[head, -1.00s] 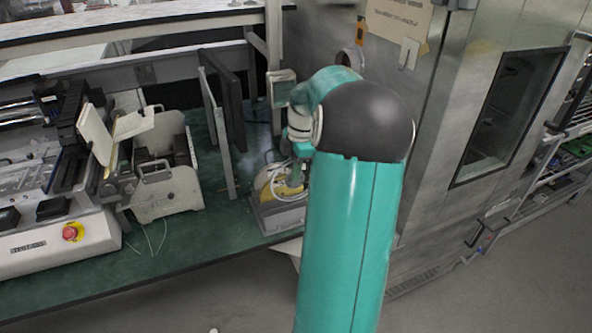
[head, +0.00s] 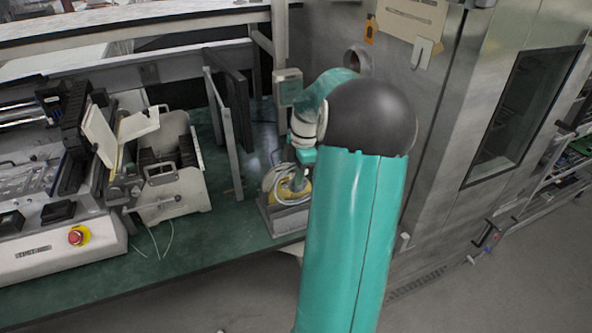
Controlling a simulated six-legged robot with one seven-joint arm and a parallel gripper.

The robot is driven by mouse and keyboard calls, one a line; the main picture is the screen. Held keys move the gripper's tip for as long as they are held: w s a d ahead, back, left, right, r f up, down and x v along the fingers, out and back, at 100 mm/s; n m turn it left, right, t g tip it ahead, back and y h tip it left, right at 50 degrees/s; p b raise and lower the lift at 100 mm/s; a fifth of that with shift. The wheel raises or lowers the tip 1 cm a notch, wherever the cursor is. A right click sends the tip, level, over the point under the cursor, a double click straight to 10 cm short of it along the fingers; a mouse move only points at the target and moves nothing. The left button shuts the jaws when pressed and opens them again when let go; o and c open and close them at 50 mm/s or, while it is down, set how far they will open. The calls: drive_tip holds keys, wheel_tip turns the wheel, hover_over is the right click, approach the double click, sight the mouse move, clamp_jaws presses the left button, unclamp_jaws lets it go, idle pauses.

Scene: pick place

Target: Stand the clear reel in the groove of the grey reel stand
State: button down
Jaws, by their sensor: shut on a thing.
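The clear reel (head: 269,184), with a pale curved rim, shows small below my wrist at the right end of the green bench. The grey reel stand (head: 286,218) sits on the bench just under it. My gripper (head: 300,182) points down at the reel, and its fingers are shut on it. The reel's lower edge is at or just above the stand; I cannot tell whether it is in the groove. A yellow part shows behind the rim. My arm hides the right side of the stand and reel.
Upright dark and grey panels (head: 222,130) stand just left of the reel stand. A cream rack (head: 172,175) and a machine with a red button (head: 78,236) stand further left. A steel cabinet (head: 440,130) rises at the right. Bare green bench (head: 220,228) lies left of the stand.

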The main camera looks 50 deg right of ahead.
sight(297, 197)
drive_tip(key=shift+f, duration=1.8)
drive_tip(key=shift+f, duration=1.25)
drive_tip(key=shift+f, duration=0.3)
drive_tip(key=shift+f, duration=0.55)
drive_tip(key=shift+f, duration=0.3)
drive_tip(key=c, duration=1)
unclamp_jaws()
drive_tip(key=shift+c, duration=0.2)
